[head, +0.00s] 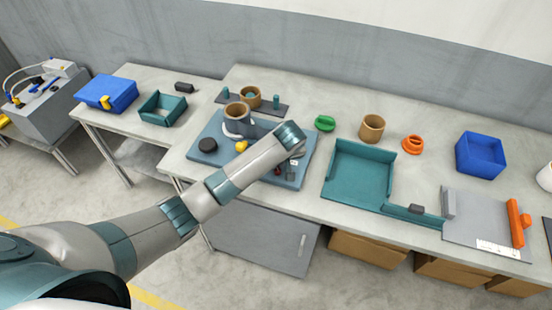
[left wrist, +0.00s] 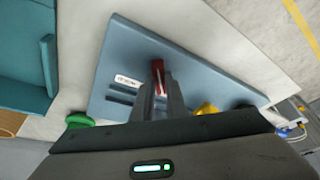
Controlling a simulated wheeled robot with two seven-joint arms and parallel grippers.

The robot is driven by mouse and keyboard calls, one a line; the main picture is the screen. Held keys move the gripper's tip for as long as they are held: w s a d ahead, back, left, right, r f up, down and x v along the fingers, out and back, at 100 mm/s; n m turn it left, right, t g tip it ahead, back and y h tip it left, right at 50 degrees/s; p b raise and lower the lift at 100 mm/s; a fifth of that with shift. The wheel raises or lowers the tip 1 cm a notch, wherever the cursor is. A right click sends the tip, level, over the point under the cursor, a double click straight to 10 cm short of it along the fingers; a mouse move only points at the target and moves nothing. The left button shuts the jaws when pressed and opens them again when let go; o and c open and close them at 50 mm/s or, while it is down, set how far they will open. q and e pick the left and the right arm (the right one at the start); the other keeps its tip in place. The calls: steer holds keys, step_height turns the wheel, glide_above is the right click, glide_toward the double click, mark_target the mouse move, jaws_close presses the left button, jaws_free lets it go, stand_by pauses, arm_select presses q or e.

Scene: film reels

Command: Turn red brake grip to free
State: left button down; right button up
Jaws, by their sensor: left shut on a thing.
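The red brake grip (left wrist: 157,67) shows in the left wrist view on a blue-grey base plate (left wrist: 200,66). My left gripper (left wrist: 159,88) is shut on it, with the fingers pointing at the plate and hiding part of the grip. A white label (left wrist: 127,81) and dark slots lie beside the grip; the label's text is too small to read. In the head view the same base plate (head: 207,158) lies on the table, and my left arm reaches across it, covering most of the grip. My right gripper is in neither view.
The plate also carries a black knob (head: 209,145), a yellow knob (head: 241,146) and a grey holder with a brown reel (head: 237,110). A teal tray (head: 362,172), a green piece (head: 325,122) and an orange ring (head: 412,145) stand to the right.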

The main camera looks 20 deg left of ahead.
arm_select(q)
steer(key=shift+w+n+y, duration=0.1)
steer(key=shift+n+y, duration=0.2)
steer(key=shift+n, duration=0.4)
steer(key=c, duration=1.8)
jaws_free()
steer(key=shift+o, duration=0.2)
steer(key=shift+w+r, duration=0.1)
steer(key=shift+r, duration=0.1)
